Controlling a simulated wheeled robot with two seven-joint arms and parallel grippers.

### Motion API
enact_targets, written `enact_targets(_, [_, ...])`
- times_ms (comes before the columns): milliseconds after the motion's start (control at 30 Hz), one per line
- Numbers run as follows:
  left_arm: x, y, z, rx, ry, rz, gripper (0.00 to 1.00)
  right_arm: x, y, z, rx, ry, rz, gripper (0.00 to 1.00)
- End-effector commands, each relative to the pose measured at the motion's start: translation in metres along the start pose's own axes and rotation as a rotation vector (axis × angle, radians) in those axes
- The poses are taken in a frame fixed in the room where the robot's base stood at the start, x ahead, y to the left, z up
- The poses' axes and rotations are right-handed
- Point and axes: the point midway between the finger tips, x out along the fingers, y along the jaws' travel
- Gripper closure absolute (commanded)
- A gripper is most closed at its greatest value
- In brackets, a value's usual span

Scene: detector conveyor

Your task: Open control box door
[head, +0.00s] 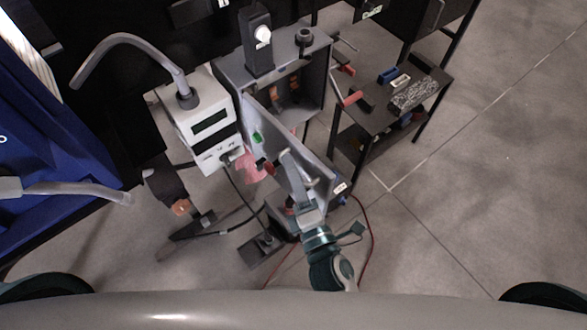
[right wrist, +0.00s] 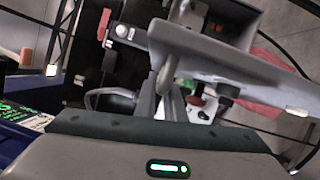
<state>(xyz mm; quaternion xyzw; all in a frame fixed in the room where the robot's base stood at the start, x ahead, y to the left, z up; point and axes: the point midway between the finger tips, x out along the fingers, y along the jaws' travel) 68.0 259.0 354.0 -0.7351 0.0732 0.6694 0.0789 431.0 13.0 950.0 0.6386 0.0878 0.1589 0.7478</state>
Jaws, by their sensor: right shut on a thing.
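The control box (head: 315,88) is a grey open-front cabinet in the middle of the head view. Its grey door (head: 318,178) stands swung out from the box, so part of the inside shows. My right gripper (head: 290,160) is at the door, with the arm coming up from below. In the right wrist view the door (right wrist: 225,58) crosses above the fingers, and my right gripper (right wrist: 170,98) is shut on a part at the door. Whether that part is a handle or the edge cannot be told. My left gripper is not in view.
A white device with a screen (head: 208,122) and a curved grey pipe stands left of the box. A dark table (head: 365,146) with small parts stands to the right. A pink object (head: 247,168) and cables are near the door. The floor at the right is clear.

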Motion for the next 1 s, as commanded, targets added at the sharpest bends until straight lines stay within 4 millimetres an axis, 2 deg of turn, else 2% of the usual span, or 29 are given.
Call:
enact_targets(433, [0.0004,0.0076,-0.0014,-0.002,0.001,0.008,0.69,0.0006,-0.0010,-0.0021,0.004,0.003,-0.001,1.00])
enact_targets(467, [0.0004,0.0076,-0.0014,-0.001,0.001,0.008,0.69,0.0006,-0.0010,-0.0021,0.004,0.003,-0.001,0.86])
enact_targets(500, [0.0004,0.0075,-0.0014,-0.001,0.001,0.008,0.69,0.0007,-0.0010,-0.0019,0.003,0.003,-0.001,0.76])
enact_targets(533, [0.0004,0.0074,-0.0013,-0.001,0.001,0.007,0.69,0.0007,-0.0009,-0.0017,0.003,0.002,-0.001,0.72])
enact_targets(1000, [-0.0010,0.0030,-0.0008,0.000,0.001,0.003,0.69,0.0016,-0.0005,0.0018,0.001,0.001,0.000,0.72])
